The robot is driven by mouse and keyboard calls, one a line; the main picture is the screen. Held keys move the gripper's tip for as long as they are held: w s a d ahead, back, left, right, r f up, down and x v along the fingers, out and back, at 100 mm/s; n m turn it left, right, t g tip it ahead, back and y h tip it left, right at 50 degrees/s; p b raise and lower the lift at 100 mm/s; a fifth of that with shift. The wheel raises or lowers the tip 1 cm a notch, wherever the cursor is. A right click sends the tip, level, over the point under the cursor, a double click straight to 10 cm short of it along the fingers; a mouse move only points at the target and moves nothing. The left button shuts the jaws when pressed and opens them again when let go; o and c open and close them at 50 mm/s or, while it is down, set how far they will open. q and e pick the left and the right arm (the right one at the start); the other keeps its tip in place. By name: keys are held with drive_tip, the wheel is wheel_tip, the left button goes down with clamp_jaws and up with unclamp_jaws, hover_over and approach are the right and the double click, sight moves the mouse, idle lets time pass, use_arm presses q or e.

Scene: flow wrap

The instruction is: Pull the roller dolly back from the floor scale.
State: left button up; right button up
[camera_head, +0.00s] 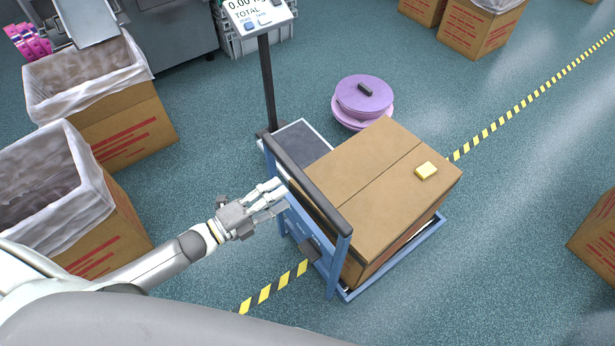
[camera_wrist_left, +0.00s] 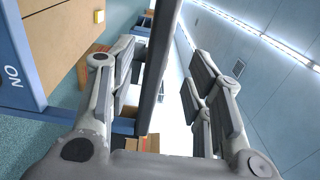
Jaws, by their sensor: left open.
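The roller dolly (camera_head: 341,262) has a blue frame and an upright end with a dark handle bar (camera_head: 308,183). A large closed carton (camera_head: 365,170) rides on it. The floor scale (camera_head: 302,143) shows a dark plate just behind the dolly; the dolly and carton hide part of it, so I cannot tell whether they touch. Its display (camera_head: 258,12) reads 0.00. My left gripper (camera_head: 272,196) is at the handle side of the dolly. In the left wrist view its fingers (camera_wrist_left: 165,90) are open, with the dark bar (camera_wrist_left: 158,60) between them. My right gripper is not in view.
A small yellow block (camera_head: 426,171) lies on the carton. Purple round reels (camera_head: 363,100) stand behind it. Lined open cartons (camera_head: 130,125) stand at the left. Another carton (camera_head: 598,235) is at the right edge. Yellow-black floor tape (camera_head: 275,285) runs under the dolly. The floor right of the dolly is clear.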

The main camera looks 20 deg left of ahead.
sight(298, 183)
use_arm(q)
drive_tip(key=x, duration=0.8)
drive_tip(key=shift+w+d+f, duration=0.1)
drive_tip(key=shift+w, duration=0.1)
drive_tip(key=shift+c, duration=0.3)
clamp_jaws()
